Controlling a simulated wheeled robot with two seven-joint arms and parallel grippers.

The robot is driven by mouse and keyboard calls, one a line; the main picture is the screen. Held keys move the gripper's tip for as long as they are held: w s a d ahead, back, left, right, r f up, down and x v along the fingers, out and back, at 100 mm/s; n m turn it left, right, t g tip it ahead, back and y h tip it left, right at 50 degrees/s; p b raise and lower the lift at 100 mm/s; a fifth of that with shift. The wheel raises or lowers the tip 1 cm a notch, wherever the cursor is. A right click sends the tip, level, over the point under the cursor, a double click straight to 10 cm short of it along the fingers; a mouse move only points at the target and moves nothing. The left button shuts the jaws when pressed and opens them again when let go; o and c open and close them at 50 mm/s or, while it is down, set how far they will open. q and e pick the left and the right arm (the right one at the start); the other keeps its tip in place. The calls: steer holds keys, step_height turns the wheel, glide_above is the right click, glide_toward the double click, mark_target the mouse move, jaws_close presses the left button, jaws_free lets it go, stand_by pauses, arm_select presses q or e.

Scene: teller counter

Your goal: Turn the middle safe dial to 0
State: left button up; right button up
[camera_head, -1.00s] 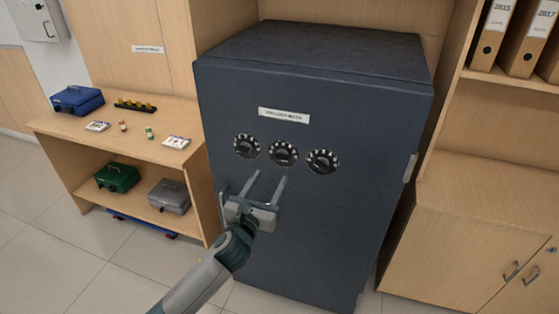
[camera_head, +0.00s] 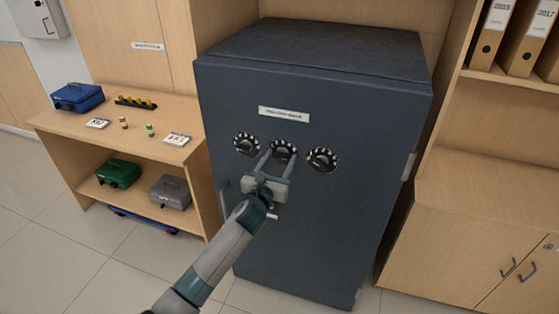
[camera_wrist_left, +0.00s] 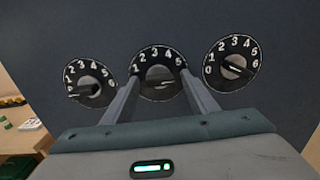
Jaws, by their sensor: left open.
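The dark grey safe (camera_head: 315,220) stands upright, with three round black dials in a row on its door. The middle dial (camera_head: 283,147) is partly covered by my left gripper (camera_head: 277,158). In the left wrist view the middle dial (camera_wrist_left: 160,58) shows white numbers around its upper rim, and its grey knob (camera_wrist_left: 158,74) sits between my two fingers. The left gripper (camera_wrist_left: 160,85) is open, one finger on each side of the knob. I cannot tell whether the fingers touch it. The left dial (camera_head: 246,144) and the right dial (camera_head: 322,159) are uncovered. My right gripper is not in view.
A door handle (camera_head: 222,189) is at the safe's left edge, near my arm. A wooden shelf (camera_head: 185,103) with cash boxes stands on the left. A wooden cabinet (camera_head: 470,225) stands close on the right. Open tiled floor (camera_head: 60,250) lies at the lower left.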

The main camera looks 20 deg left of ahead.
arm_select(q)
steer(key=c, duration=1.1)
steer(key=shift+o, duration=0.2)
